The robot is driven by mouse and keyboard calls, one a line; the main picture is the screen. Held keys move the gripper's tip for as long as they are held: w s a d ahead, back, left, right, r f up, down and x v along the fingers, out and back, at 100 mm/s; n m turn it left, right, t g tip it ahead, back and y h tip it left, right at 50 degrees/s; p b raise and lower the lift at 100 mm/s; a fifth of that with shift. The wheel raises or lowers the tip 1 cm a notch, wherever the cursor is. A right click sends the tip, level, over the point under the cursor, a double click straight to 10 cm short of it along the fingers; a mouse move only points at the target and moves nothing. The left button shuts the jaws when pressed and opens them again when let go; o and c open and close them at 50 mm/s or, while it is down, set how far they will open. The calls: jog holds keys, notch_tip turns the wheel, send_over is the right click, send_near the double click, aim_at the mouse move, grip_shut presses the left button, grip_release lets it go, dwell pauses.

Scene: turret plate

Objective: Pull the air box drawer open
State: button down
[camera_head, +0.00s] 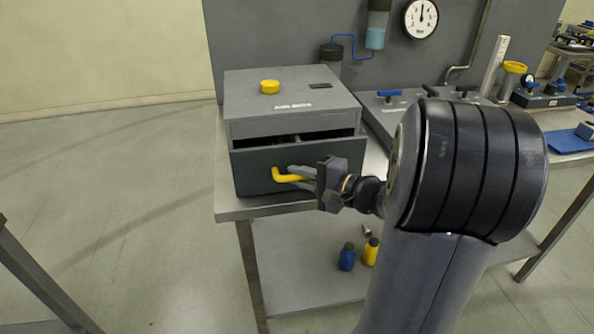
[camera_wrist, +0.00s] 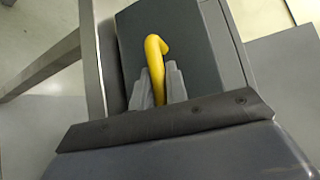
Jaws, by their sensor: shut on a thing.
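The air box (camera_head: 290,97) is a grey box with a labelled top, on the left part of the metal bench in the head view. Its dark drawer (camera_head: 246,172) stands partly out, with a gap above its front through which some contents show. The drawer carries a yellow handle (camera_head: 279,174). My gripper (camera_head: 296,175) is shut on this handle, coming from the right. In the wrist view the handle (camera_wrist: 156,62) rises between the two grey fingers (camera_wrist: 160,88), in front of the dark drawer front (camera_wrist: 190,60). Part of the handle is hidden by the fingers.
A yellow knob (camera_head: 270,87) sits on the box top. A blue bottle (camera_head: 347,257) and a yellow bottle (camera_head: 371,252) stand on the lower shelf. The floor at left is clear.

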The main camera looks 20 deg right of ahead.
jog(key=s+a+b, duration=0.1)
jog(key=s+a, duration=0.1)
jog(key=s, duration=1.1)
jog(key=shift+s+a+b, duration=0.25)
jog(key=shift+b, duration=0.15)
jog(key=c, duration=1.4)
grip_release()
jog(key=shift+d, duration=0.1)
jog(key=v, duration=1)
jog(key=shift+s+d, duration=0.2)
jog(key=shift+s, duration=0.05)
jog(key=x, duration=1)
jog(key=shift+w+a, duration=0.25)
jog(key=shift+w, duration=0.05)
